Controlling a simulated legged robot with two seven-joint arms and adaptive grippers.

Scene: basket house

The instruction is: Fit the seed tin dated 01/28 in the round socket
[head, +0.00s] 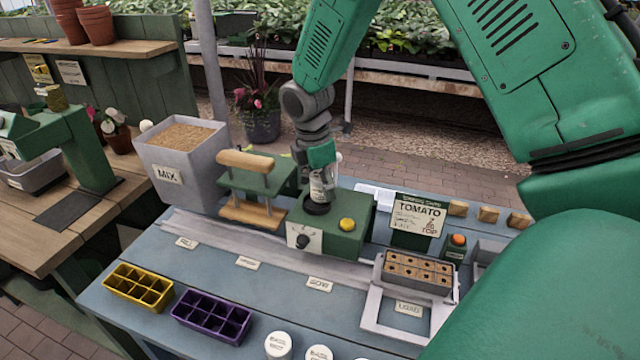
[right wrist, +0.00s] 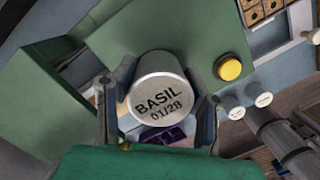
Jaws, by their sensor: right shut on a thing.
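The seed tin (right wrist: 162,90) has a white lid that reads BASIL 01/28 in the right wrist view. My right gripper (right wrist: 158,112) is shut on it, one finger on each side. In the head view the tin (head: 317,189) is upright below my right gripper (head: 321,172), directly over the dark round socket (head: 316,207) on top of the green machine (head: 350,245). Its lower end meets or nearly meets the socket's dark rim; I cannot tell whether it is seated. The gripper partly hides the tin. My left gripper is out of view.
The machine has a yellow button (head: 347,224) and a black knob (head: 303,241). Other white-lidded tins (head: 278,345) stand at the front edge. A green press (head: 252,180) is left of the machine, a TOMATO sign (head: 418,215) right. Yellow (head: 138,287) and purple (head: 212,316) trays lie front left.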

